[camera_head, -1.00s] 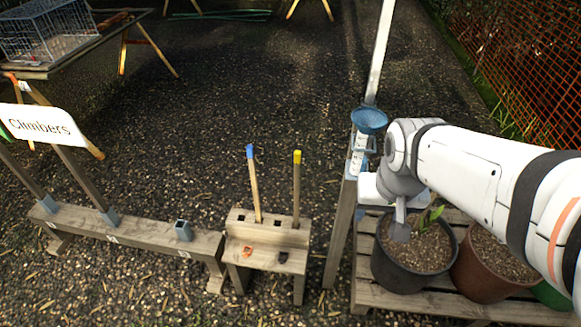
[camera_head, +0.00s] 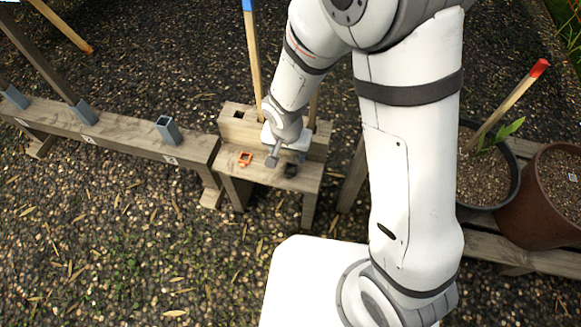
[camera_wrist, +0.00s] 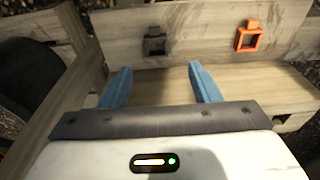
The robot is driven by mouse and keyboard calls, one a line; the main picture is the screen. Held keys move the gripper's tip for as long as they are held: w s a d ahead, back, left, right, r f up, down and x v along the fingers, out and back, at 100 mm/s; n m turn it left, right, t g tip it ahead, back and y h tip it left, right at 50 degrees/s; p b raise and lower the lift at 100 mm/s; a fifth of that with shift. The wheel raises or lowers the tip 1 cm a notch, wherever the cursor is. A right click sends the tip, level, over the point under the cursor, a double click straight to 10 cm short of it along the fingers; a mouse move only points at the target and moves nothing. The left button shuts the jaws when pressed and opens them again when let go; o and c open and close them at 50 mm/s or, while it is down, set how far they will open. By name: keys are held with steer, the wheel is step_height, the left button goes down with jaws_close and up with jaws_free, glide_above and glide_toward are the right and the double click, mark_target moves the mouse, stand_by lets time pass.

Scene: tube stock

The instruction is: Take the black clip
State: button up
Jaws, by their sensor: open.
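The black clip (camera_head: 291,170) lies on the front step of the small wooden stand, near its right side. It also shows in the wrist view (camera_wrist: 154,42), just beyond and between my fingertips. My gripper (camera_head: 287,157) is open and empty above the stand; in the wrist view its two blue fingers (camera_wrist: 158,78) are spread wide, with the clip apart from both. An orange clip (camera_head: 245,159) lies on the same step to the left, and shows to the right in the wrist view (camera_wrist: 248,36).
The wooden stand (camera_head: 262,177) has a raised back block holding a blue-tipped stake (camera_head: 253,50) and another stake behind my arm. A wooden beam with grey sockets (camera_head: 168,129) runs to the left. Pots (camera_head: 548,210) stand on a slatted bench at right.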

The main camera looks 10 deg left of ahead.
mark_target(291, 170)
steer(key=f+b, duration=0.1)
steer(key=f, duration=0.1)
steer(key=f+b, duration=0.1)
steer(key=f, duration=0.2)
steer(key=f+b, duration=0.1)
steer(key=f, duration=0.1)
steer(key=shift+w+d+f+b, duration=0.25)
steer(key=shift+w+d+b, duration=0.05)
steer(key=shift+r, duration=0.1)
steer(key=c, duration=1)
